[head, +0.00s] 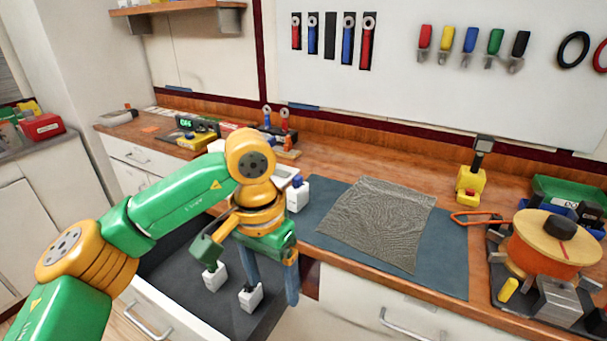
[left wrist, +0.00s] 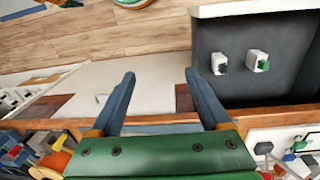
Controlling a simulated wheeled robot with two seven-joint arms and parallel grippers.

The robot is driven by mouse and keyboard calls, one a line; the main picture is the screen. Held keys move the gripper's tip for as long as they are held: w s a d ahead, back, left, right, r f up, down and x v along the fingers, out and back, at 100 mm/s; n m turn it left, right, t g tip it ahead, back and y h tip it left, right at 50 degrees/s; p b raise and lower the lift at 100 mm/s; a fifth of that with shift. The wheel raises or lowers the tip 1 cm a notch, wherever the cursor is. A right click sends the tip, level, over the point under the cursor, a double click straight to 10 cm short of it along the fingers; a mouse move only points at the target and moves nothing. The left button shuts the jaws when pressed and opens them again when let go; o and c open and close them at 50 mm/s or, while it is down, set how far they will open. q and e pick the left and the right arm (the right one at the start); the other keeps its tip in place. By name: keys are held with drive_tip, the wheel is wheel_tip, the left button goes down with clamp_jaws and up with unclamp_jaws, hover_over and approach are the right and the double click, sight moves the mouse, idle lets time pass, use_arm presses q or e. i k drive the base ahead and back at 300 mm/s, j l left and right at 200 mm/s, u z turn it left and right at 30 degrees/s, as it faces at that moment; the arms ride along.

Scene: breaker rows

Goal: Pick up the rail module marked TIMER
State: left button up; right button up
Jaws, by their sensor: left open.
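Two small white modules lie apart in the open, dark-lined drawer (head: 180,262). In the head view one is at the left (head: 214,279) and the other (head: 250,297) is nearer the front. In the left wrist view one module (left wrist: 220,63) has a dark part and the other (left wrist: 257,61) a green part. A third white module (head: 297,196) stands on the counter behind my arm. No TIMER marking is legible on any of them. My left gripper (head: 271,284) is open and empty above the drawer's right side; its fingers (left wrist: 163,90) show nothing between them. My right gripper is out of view.
A blue-grey mat (head: 452,245) with a grey mesh cloth (head: 380,220) covers the counter's middle. An orange cable reel (head: 553,243), a yellow-based tool (head: 470,185) and a green bin (head: 570,192) stand at the right. A yellow meter (head: 190,137) is at the back left.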

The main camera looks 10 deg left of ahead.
sight(297, 195)
drive_tip(key=i, duration=1.15)
